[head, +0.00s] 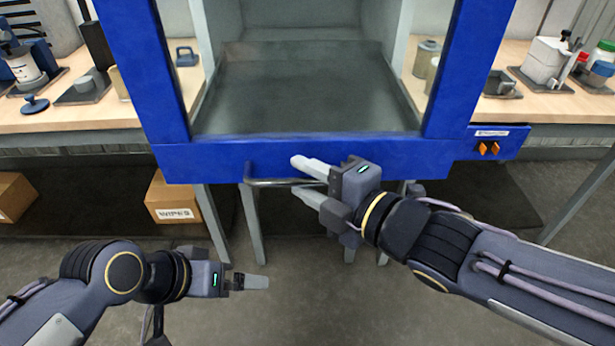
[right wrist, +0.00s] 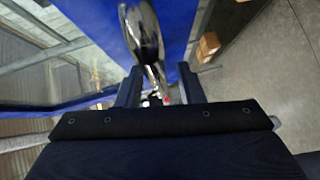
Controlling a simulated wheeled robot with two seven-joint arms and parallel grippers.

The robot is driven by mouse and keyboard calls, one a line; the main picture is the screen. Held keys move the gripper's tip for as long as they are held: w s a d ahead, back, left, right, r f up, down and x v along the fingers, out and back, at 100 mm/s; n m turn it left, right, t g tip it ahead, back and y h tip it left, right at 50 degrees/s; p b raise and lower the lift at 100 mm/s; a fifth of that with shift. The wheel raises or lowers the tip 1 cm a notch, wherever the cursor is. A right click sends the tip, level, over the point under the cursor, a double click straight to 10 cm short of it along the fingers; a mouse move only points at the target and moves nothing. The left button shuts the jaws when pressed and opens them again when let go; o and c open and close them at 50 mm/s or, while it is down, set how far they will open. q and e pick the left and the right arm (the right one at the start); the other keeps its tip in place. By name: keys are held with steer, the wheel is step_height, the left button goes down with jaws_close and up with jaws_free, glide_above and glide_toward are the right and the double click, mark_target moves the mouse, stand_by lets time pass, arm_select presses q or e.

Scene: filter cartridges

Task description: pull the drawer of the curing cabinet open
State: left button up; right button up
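The curing cabinet (head: 300,158) has a blue frame and an open, grey-lined bay. A metal bar handle (head: 268,183) runs along the lower edge of its blue front. The drawer's own outline is hard to make out. My right gripper (head: 302,178) is at the right part of the handle, with its pale fingers apart. In the right wrist view the shiny handle (right wrist: 146,35) runs between the two open fingers (right wrist: 160,92); I cannot tell whether either touches it. My left gripper (head: 262,282) is low on the left, well away from the cabinet, with its fingers seen edge-on.
Wooden benches stand left (head: 110,115) and right (head: 560,105) of the cabinet, with jars and containers on them. Cardboard boxes (head: 170,197) sit low on the left. Orange switches (head: 488,148) are on the cabinet's right front. The floor before the cabinet is clear.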

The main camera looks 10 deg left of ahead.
steer(key=p+v, duration=0.4)
steer(key=v, duration=0.3)
steer(key=shift+s+d, duration=0.25)
steer(key=shift+d, duration=0.05)
